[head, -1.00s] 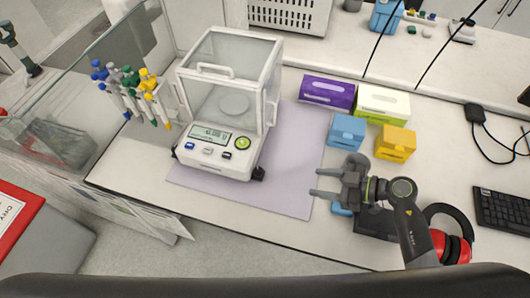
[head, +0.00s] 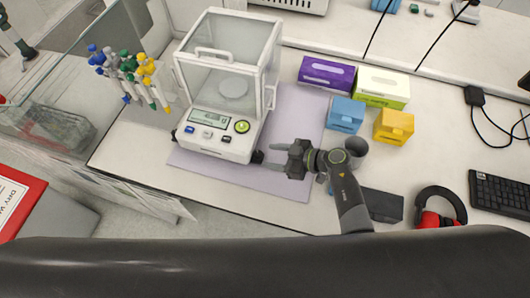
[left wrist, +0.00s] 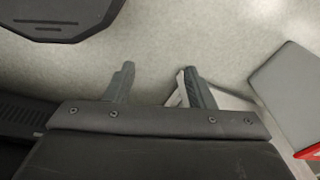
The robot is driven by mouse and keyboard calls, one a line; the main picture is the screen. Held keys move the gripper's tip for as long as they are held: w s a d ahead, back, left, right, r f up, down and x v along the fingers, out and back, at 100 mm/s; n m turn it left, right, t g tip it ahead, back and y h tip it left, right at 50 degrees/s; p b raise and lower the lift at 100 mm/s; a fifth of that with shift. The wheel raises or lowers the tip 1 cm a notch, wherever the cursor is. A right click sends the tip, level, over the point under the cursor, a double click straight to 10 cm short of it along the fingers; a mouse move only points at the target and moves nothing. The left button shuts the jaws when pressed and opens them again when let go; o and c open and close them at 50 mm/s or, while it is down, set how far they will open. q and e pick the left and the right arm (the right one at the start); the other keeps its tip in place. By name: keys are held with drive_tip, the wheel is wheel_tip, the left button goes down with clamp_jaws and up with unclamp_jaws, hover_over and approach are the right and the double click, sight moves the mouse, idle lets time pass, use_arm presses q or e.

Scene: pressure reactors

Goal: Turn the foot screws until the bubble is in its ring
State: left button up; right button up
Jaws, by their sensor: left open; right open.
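The white balance (head: 222,146) with a clear glass draft shield stands on a lilac mat (head: 290,188). A round yellow-green bubble level (head: 242,127) is on its front panel; the bubble is too small to make out. A black foot screw (head: 258,157) shows at its front right corner, and a dark foot (head: 174,135) shows at its left side. My right gripper (head: 272,158) is open and empty, its fingers pointing left, with the tips close to the front right foot screw. Contact cannot be told. My left gripper (left wrist: 158,78) is open and empty above the floor, outside the head view.
Purple (head: 326,74) and lime-white boxes (head: 382,87) stand behind blue (head: 346,115) and yellow boxes (head: 394,126), right of the balance. A rack of colourful pipettes (head: 130,75) is at the left. Red headphones (head: 440,208) and a keyboard (head: 503,192) lie at the right.

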sight(262, 155)
drive_tip(key=shift+x, duration=1.1)
use_arm(q)
drive_tip(key=shift+s, duration=0.7)
use_arm(e)
drive_tip(key=shift+w+a+f, duration=0.15)
drive_tip(key=shift+a, duration=0.3)
drive_tip(key=c, duration=1)
drive_tip(key=shift+o, duration=0.2)
drive_tip(key=shift+w+d+n+g, duration=0.1)
drive_tip(key=shift+w+n+g, duration=0.05)
drive_tip(key=shift+n+g, duration=0.55)
drive_tip(key=shift+w+n+g+y, duration=0.15)
drive_tip(key=shift+n+g+y, duration=0.25)
drive_tip(key=shift+g, duration=0.1)
drive_tip(key=shift+w+f+n+g+b, duration=0.15)
drive_tip(key=shift+n+g+b, duration=0.15)
drive_tip(key=shift+n+g, duration=0.55)
use_arm(q)
drive_tip(key=shift+w+f, duration=0.1)
drive_tip(key=shift+f, duration=0.35)
use_arm(e)
drive_tip(key=shift+n+g, duration=0.35)
drive_tip(key=shift+g, duration=0.2)
